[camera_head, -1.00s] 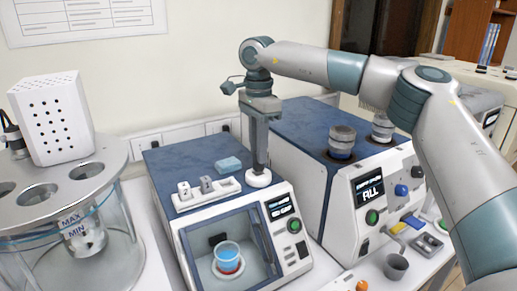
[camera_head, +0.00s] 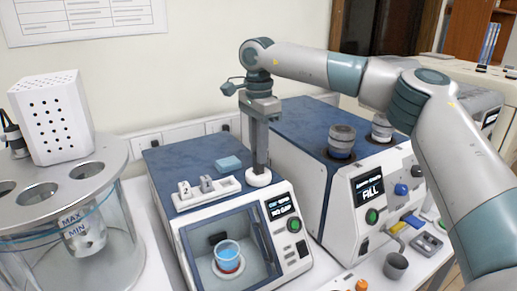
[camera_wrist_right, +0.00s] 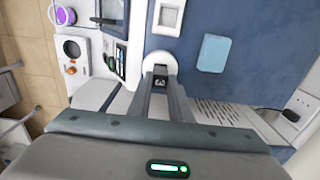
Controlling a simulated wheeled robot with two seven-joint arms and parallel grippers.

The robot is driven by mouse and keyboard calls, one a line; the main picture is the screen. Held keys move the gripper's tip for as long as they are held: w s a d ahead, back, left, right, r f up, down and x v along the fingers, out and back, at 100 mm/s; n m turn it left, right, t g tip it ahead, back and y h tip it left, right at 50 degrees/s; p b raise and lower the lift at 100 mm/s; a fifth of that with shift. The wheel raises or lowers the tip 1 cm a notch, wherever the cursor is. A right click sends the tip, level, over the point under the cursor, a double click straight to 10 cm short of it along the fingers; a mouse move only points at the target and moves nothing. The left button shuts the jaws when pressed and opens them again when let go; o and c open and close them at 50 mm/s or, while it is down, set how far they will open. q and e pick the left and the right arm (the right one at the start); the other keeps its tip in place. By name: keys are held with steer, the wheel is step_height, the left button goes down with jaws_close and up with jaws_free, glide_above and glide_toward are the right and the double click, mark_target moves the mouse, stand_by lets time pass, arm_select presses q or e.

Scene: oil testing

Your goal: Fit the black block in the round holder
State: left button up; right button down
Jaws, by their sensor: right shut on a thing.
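My right gripper (camera_head: 259,168) points straight down over the white round holder (camera_head: 259,179) on top of the blue-topped machine (camera_head: 185,150). In the right wrist view its two fingers (camera_wrist_right: 160,77) are shut on a small black block (camera_wrist_right: 160,81). The block's end shows between the fingertips, at the edge of the round holder (camera_wrist_right: 160,61). The fingers hide the block in the head view. I cannot tell whether the block is seated in the holder or just above it. My left gripper is not in view.
A white tray with small numbered blocks (camera_head: 207,184) and a light blue pad (camera_head: 228,163) lie left of the holder. A taller machine (camera_head: 300,130) with metal caps stands close on the right. A glass bath with a perforated white box (camera_head: 50,118) stands on the left.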

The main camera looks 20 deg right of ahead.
steer(key=shift+f, duration=0.55)
steer(key=shift+f, duration=0.15)
steer(key=shift+f+b, duration=0.5)
steer(key=c, duration=1.5)
jaws_free()
steer(key=shift+c, duration=0.2)
